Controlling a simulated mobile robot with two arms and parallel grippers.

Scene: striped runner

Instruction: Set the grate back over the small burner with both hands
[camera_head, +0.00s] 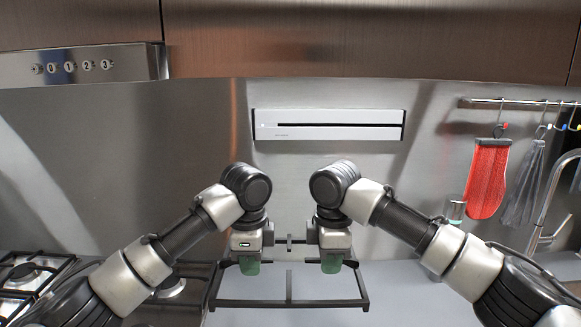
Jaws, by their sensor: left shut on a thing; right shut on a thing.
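A black rectangular grate (290,303) is in the lower middle of the head view, in front of the pale counter. My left gripper (250,268) and my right gripper (331,267) point down at its far bar, side by side, each shut on the grate. The green fingertips show at the bar. Whether the grate is clear of the surface under it is hard to tell. A burner (170,288) shows left of the grate, partly hidden by my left arm.
Another burner under a black grate (25,272) is at the far left. A rail (520,101) with a red mitt (488,178) and a grey cloth hangs at the right, near a faucet (550,205). A glass (455,209) stands behind my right arm.

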